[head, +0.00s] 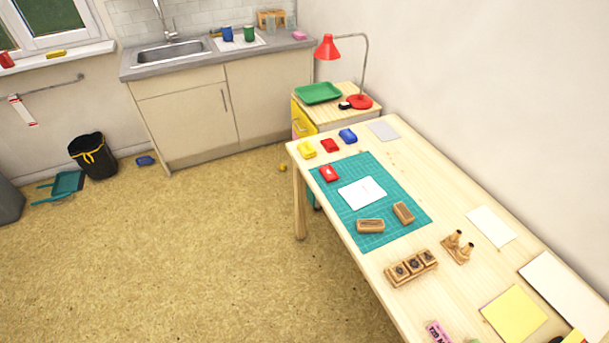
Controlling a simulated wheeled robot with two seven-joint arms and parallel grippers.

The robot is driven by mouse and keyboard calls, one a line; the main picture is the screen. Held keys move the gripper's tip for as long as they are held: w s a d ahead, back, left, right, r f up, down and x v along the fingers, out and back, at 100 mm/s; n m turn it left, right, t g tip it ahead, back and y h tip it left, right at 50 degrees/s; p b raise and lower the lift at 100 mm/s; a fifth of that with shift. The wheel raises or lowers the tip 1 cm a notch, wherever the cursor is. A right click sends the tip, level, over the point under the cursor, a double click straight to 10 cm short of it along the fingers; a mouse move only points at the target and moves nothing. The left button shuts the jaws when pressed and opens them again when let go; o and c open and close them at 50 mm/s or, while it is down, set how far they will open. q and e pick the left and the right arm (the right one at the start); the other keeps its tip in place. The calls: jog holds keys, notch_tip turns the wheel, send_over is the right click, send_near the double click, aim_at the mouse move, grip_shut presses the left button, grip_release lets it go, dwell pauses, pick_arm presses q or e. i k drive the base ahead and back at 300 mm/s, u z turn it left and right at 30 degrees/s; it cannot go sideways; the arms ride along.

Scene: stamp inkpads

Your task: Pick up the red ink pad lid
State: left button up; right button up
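A red ink pad piece (329,173) lies on the far left corner of the green cutting mat (366,236) on the wooden table. A second red piece (330,145) lies just behind the mat, between a yellow one (307,149) and a blue one (348,135). Both red pieces are small here, and I cannot tell for sure which is the lid and which the pad. Nothing touches either of them. Neither of my grippers is in view.
A white card (362,193) and wooden stamps (370,226) lie on the mat. A stamp rack (411,267) and a holder with two stamps (458,246) stand nearer. A red lamp (328,48) stands on the cabinet behind the table. The floor left of the table is mostly clear.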

aim_at(329, 174)
jog(key=u, duration=0.4)
jog(key=k, duration=0.5)
jog(key=u, duration=0.9)
jog(key=i, duration=2.45)
jog(key=z, duration=1.55)
jog(key=i, duration=0.75)
jog(key=z, duration=0.75)
